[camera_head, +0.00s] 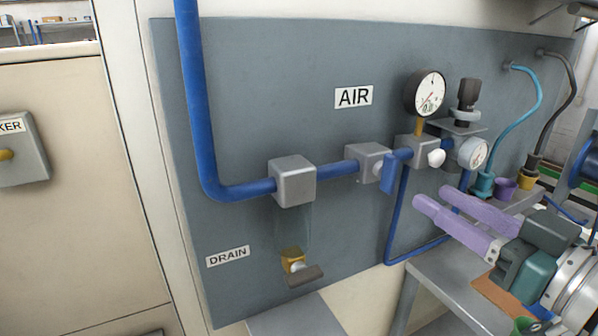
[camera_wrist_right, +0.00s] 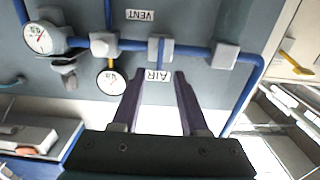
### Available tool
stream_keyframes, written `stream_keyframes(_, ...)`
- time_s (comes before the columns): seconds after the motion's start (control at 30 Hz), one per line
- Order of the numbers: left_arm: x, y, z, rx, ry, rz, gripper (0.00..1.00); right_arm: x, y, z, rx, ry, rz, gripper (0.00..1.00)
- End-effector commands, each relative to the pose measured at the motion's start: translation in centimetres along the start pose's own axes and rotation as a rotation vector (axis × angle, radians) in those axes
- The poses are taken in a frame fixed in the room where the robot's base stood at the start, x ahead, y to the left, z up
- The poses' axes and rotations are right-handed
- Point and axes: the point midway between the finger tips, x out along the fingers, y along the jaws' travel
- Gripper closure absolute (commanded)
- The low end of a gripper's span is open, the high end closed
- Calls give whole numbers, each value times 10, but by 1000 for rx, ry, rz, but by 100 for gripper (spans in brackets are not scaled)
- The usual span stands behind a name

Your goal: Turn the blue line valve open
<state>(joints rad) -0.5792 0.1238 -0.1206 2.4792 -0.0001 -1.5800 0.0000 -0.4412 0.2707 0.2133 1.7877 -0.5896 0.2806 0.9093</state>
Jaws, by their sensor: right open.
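The blue line (camera_head: 240,190) runs down the grey panel, then right through several grey blocks. Its valve block (camera_head: 370,162) carries a small blue handle (camera_head: 388,173) that stands crosswise to the pipe and points down. In the right wrist view, which shows the panel upside down, the valve block (camera_wrist_right: 161,50) sits beyond the fingertips. My right gripper (camera_head: 431,196) has purple fingers, spread apart and empty. It is in front of the panel, to the lower right of the handle and apart from it. My left gripper is not in view.
A pressure gauge (camera_head: 424,92) and a regulator knob (camera_head: 467,92) stand right of the valve. A filter block (camera_head: 293,181) with a clear bowl and drain is left of it. A grey bench (camera_head: 440,275) lies below my right gripper. Teal and dark hoses hang at right.

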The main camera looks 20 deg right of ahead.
Motion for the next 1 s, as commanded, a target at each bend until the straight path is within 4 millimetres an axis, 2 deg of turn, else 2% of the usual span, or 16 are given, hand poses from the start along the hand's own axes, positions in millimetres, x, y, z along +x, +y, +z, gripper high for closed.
stream_keyframes(0.2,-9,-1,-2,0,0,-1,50,40,0,-4,0,3,0,56)
stream_keyframes(0.43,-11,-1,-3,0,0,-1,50,72,0,-2,0,2,1,56)
stream_keyframes(0.6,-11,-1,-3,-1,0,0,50,82,0,-1,-1,0,1,56)
stream_keyframes(0.87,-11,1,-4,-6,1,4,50,83,0,-1,-1,0,1,56)
stream_keyframes(1.0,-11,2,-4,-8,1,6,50,83,0,-1,-1,0,1,71)
